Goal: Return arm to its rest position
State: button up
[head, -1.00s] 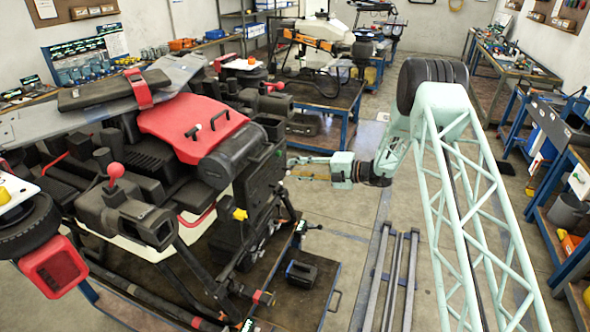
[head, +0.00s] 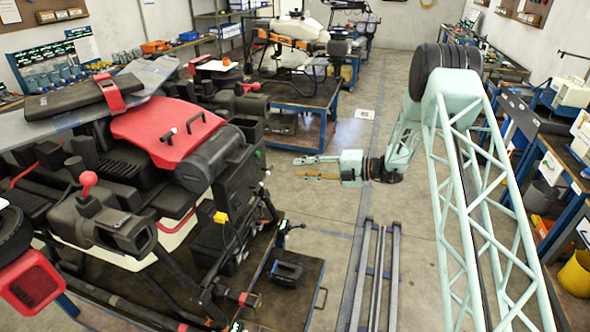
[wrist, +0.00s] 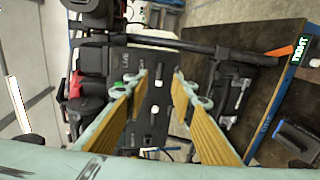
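My gripper (head: 310,168) is at the middle of the head view, to the right of the drone and pointing left at it. It is clear of the drone, with floor showing between them. In the wrist view my gripper (wrist: 160,85) has its two fingers with tan pads spread apart, with nothing between them. The spray drone (head: 170,135), black with a red cover, stands on the left. Its dark side panel (wrist: 150,110) shows beyond the fingers in the wrist view.
A low dark platform (head: 285,300) under the drone carries a black box (head: 286,273). Floor rails (head: 375,270) run below my arm. A blue-framed workbench (head: 300,95) with another drone stands behind. Benches with a yellow bucket (head: 575,274) line the right. The floor around my gripper is clear.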

jog(key=shift+d, duration=0.2)
dwell(0.3)
jog(key=shift+s, duration=0.1)
jog(key=s+a+r+n+g+h+b, duration=0.2)
jog(key=s+a+r+n+g+b, duration=0.15)
jog(key=s+r+n, duration=0.85)
jog(key=s+d+r+n+g+h+b, duration=0.15)
jog(key=s+r+n, duration=0.3)
jog(key=s, duration=0.55)
jog(key=s+d+r+n+h+b, duration=0.1)
jog(key=s+r+n+h+b, duration=0.3)
jog(key=s, duration=0.6)
jog(key=s+d+n+t+h+b, duration=0.1)
jog(key=s+d+n, duration=0.4)
jog(key=s, duration=0.7)
jog(key=s+d+n+t+h+b, duration=0.1)
jog(key=s+d+n+h, duration=0.3)
jog(key=s, duration=0.8)
jog(key=s+d+n+t+h+b, duration=0.2)
jog(key=s+d+n+b, duration=0.1)
jog(key=s+d+n, duration=0.5)
jog(key=shift+s+d+f+n, duration=0.2)
jog(key=shift+s+n, duration=0.95)
jog(key=shift+s, duration=1.1)
jog(key=shift+h, duration=0.25)
